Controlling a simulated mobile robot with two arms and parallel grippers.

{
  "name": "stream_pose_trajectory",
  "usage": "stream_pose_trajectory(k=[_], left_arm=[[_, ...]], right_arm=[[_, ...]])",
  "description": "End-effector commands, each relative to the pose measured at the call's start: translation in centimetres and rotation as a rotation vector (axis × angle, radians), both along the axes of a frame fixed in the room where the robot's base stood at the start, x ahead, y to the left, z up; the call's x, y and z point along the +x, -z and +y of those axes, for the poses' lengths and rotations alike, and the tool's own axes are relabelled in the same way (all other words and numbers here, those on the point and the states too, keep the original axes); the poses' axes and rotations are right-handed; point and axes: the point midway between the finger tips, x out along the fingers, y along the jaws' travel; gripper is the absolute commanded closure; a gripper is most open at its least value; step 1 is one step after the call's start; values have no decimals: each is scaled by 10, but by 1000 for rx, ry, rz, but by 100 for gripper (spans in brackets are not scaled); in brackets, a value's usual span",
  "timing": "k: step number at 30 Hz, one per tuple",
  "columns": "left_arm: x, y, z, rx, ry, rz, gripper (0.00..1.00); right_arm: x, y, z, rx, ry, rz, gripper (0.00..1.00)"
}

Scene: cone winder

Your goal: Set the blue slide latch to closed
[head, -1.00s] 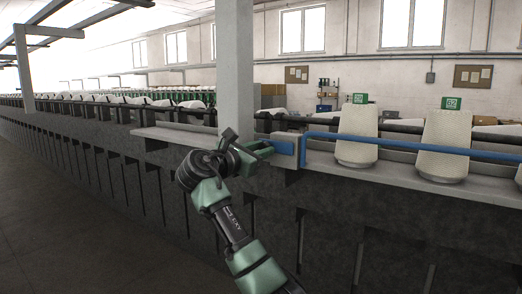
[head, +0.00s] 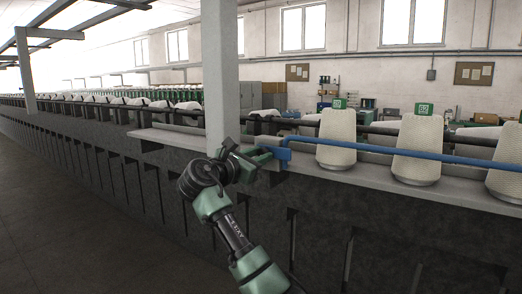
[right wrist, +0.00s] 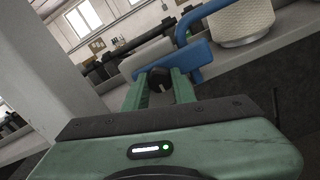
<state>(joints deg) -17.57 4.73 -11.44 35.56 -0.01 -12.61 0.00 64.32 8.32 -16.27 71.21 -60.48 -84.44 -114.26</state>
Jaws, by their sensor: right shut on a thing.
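The blue slide latch (right wrist: 198,62) is a flat blue plate on the front of the machine ledge in the right wrist view, beside a pale grey plate (right wrist: 141,58). In the head view its blue part (head: 283,154) shows just right of my right gripper (head: 264,155). The right gripper is shut on the latch; in the right wrist view its two green fingers (right wrist: 163,88) close around a dark knob (right wrist: 159,76) in front of the plates. The fingers hide part of the latch. My left gripper is not in view.
A blue rail (head: 400,154) runs right from the latch, passing in front of white yarn cones (head: 337,140) on the ledge (head: 305,170). A grey pillar (head: 219,70) stands just behind my right gripper. The floor (head: 50,220) at left is clear.

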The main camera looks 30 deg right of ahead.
Motion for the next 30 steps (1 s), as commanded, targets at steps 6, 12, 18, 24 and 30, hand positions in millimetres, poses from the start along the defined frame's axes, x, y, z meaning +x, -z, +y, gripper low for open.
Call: stream_pose_trajectory(k=[6,12,18,24,30], left_arm=[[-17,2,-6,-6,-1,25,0],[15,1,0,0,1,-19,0],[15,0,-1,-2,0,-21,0],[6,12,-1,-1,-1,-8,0],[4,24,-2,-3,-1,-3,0]], right_arm=[[-8,1,-7,7,36,-2,100],[-8,1,-6,6,32,-3,52],[-7,0,-5,5,29,-4,52],[-15,3,13,6,28,-7,52],[-30,3,44,8,29,-7,52]])
